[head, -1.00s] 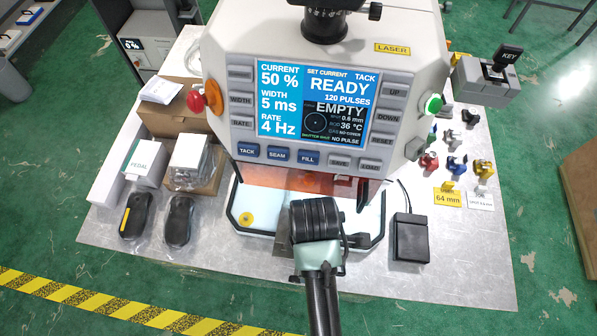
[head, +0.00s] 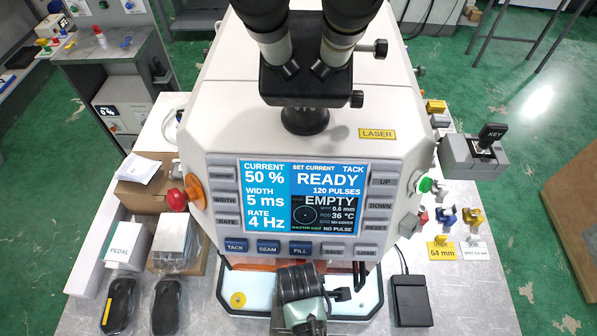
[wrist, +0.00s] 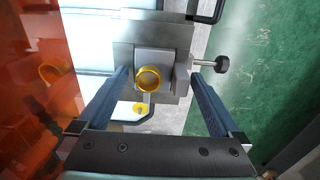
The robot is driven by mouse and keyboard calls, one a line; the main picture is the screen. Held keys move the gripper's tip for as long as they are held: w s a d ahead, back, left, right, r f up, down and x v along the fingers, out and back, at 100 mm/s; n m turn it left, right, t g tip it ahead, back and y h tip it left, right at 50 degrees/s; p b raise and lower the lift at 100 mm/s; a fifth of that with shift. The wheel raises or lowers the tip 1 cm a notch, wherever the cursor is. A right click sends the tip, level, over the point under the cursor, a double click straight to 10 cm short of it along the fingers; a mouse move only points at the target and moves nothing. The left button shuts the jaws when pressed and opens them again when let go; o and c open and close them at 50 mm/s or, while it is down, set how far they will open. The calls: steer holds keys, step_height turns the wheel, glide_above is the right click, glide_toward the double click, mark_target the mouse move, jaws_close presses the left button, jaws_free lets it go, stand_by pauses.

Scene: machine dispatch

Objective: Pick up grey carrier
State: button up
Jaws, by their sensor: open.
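In the wrist view, a light grey block (wrist: 155,60), which looks like the grey carrier, sits in a metal clamp (wrist: 122,52) with a screw knob on its right. A gold ring (wrist: 149,79) is at its near edge. My gripper (wrist: 160,74) is open, with one blue-grey finger on each side of the block. I see gaps between the fingers and the block; height is hard to judge. In the head view my dark wrist (head: 300,284) is at the machine's front opening and hides the block and fingers.
The laser machine (head: 312,197) stands over the work area, its orange shield (wrist: 30,90) close on the wrist view's left. A foot pedal (head: 410,300) lies to the right. Boxes (head: 180,240) and dark pedals (head: 118,305) are on the left.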

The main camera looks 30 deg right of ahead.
steer(key=shift+f, duration=0.4)
steer(key=c, duration=1.3)
